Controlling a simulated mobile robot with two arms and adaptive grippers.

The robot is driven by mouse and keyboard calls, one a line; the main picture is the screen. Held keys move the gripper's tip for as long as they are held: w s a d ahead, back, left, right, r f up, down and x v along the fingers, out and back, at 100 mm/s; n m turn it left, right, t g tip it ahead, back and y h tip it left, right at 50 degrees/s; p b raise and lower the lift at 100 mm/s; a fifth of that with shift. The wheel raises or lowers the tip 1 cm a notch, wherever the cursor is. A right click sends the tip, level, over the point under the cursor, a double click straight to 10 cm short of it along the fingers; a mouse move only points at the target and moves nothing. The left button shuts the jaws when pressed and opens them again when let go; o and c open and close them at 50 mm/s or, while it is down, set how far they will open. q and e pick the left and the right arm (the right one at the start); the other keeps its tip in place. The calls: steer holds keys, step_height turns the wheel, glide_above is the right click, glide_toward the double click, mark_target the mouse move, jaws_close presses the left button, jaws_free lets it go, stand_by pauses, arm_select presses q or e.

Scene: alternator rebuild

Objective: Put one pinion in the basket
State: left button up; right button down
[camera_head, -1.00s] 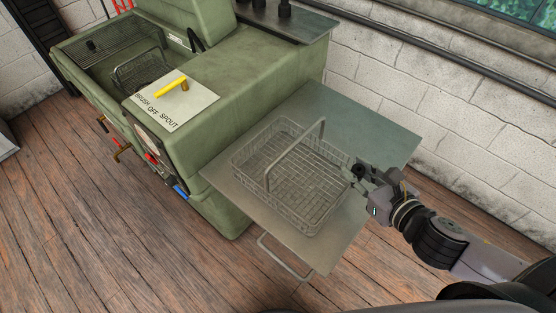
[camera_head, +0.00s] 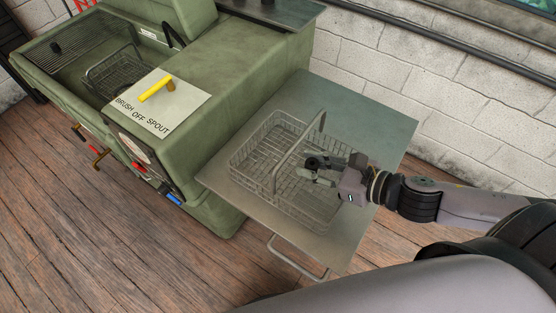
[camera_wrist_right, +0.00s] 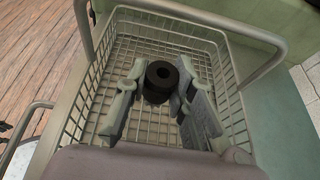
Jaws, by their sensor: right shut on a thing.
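The wire basket (camera_head: 250,152) with its upright handle stands on the grey-green side shelf. My right gripper (camera_head: 312,170) is over the right half of the basket, on the near-right side of the handle. It is shut on a small black pinion (camera_head: 312,163). In the right wrist view the pinion (camera_wrist_right: 161,77) is a dark ring with a centre hole, between the two fingers, with the mesh floor of the basket (camera_wrist_right: 104,60) behind it. I cannot tell its exact height above the floor. The basket looks empty. My left gripper is not in view.
The shelf (camera_head: 375,115) has free room around the basket. A green washing machine (camera_head: 230,60) with a yellow handle (camera_head: 157,90) stands to the left, with another wire basket (camera_head: 112,72) in its basin. A brick wall runs behind.

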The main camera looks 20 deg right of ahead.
steer(key=x, duration=0.3)
steer(key=shift+w+a+p, duration=0.1)
steer(key=shift+w+p, duration=0.1)
steer(key=shift+p, duration=0.15)
steer(key=x, duration=0.3)
steer(key=shift+f+p, duration=0.25)
steer(key=shift+p, duration=0.05)
steer(key=w+a+f, duration=0.2)
steer(key=shift+w+f+p, duration=0.3)
steer(key=shift+f+p, duration=0.05)
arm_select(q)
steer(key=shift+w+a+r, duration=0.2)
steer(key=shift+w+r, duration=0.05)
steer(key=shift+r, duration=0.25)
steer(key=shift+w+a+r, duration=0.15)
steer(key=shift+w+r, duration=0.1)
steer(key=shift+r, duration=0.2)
arm_select(e)
steer(key=shift+s, duration=0.1)
steer(key=shift+f, duration=0.15)
steer(key=c, duration=1.4)
jaws_free()
steer(key=shift+o, duration=0.2)
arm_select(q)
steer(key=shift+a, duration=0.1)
